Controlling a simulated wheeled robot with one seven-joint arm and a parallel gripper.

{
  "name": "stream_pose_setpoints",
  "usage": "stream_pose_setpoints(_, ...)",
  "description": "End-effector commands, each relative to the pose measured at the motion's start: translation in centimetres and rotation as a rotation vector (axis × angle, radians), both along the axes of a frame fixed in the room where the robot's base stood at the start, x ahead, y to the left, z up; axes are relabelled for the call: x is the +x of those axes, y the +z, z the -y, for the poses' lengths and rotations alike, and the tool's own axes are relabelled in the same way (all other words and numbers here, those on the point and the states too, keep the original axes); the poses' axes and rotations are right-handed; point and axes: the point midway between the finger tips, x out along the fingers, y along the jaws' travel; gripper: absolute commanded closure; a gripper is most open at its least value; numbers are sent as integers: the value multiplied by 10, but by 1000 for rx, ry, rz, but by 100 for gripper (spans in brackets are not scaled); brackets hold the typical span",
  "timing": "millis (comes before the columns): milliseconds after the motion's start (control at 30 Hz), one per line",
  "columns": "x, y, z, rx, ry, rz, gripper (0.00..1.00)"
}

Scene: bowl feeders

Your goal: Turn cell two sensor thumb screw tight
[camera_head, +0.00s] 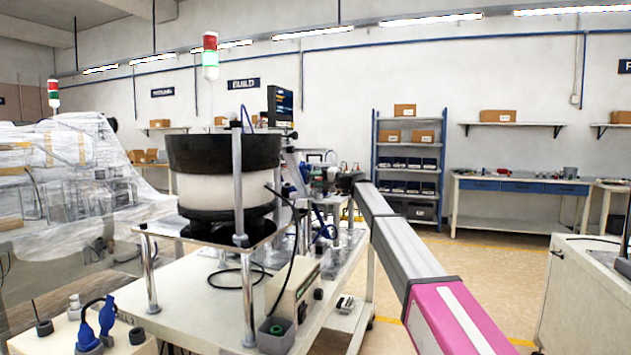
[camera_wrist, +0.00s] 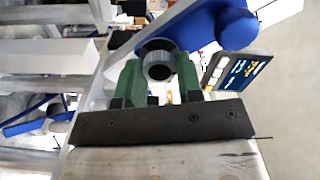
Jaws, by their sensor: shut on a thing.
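In the wrist view, the sensor thumb screw (camera_wrist: 158,60) is a dark round knurled knob with a grey hollow-looking end. My gripper (camera_wrist: 160,78) has two green fingers, one on each side of the knob, shut on it. A blue bracket-like part (camera_wrist: 190,30) with a rounded end lies just beyond the knob. How far the screw is turned cannot be told. In the head view, my arm reaches to the far right side of the bowl feeder (camera_head: 223,165); my gripper and the screw are too small there to make out.
A small display (camera_wrist: 237,72) stands close to the right finger in the wrist view. The feeder's table (camera_head: 190,312) carries a control box (camera_head: 293,293) and a loose black cable. A wrapped machine (camera_head: 75,165) stands left. Open floor lies right, before a shelf rack (camera_head: 408,160).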

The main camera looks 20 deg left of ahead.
Motion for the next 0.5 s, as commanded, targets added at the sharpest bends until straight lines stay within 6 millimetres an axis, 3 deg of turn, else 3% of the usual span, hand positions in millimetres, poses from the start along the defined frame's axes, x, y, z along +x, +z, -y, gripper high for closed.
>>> stream_pose_setpoints(200, 0, -1, 1, -1, -1, 1, 90)
stream_pose_setpoints(233, 0, -1, 1, -1, -1, 1, 63)
stream_pose_setpoints(300, 0, -1, 1, -1, -1, 2, 41)
stream_pose_setpoints(500, 0, 0, 0, -1, -1, 2, 41)
